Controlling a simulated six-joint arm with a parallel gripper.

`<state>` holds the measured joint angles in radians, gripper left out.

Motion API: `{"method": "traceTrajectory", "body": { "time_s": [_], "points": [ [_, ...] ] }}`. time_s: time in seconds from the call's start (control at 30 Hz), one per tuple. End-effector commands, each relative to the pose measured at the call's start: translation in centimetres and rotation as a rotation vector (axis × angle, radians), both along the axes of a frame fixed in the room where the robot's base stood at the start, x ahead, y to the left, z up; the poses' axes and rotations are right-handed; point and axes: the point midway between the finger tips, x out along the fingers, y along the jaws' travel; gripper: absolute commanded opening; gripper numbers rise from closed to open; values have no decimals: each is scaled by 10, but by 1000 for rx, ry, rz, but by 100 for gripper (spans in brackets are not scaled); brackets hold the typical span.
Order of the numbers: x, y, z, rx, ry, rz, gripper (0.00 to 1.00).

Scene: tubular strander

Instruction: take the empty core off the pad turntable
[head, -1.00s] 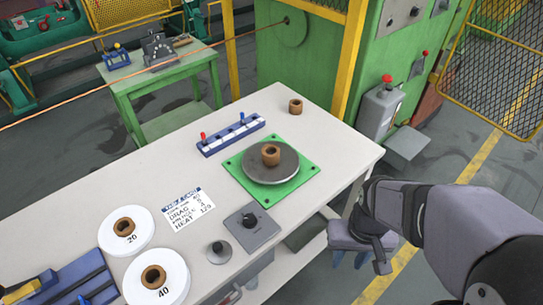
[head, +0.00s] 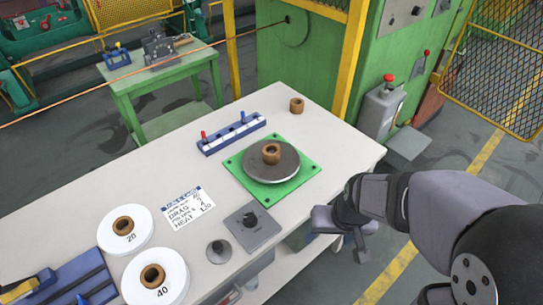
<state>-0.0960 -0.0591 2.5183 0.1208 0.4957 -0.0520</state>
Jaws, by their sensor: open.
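The pad turntable (head: 254,171) is a dark grey disc on a green square plate (head: 237,181) near the right end of the white bench. A short brown hollow core (head: 271,153) stands upright near the middle of the disc, with nothing wound on it. My gripper (head: 350,246) is open and empty, beyond the bench's right edge, to the right of and nearer than the turntable. It points down and is clear of the core. Part of it is hidden by its own wrist.
Another brown core (head: 296,105) stands at the bench's far corner. A blue rack with pegs (head: 231,136) lies behind the turntable. A green cabinet (head: 300,60) rises behind.

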Motion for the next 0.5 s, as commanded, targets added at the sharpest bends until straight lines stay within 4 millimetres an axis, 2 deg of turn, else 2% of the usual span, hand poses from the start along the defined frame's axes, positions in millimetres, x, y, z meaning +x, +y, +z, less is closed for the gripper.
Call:
{"method": "traceTrajectory", "body": {
  "time_s": [0.03,0.1,0.3,0.4,0.5],
  "points": [
    [19,17,-9,21,-59,18,67],
    [50,41,-14,52,-161,32,67],
    [130,105,-17,103,-478,34,67],
    [160,129,-14,98,-629,16,67],
    [180,146,-10,75,-762,-8,67]
  ]
}}
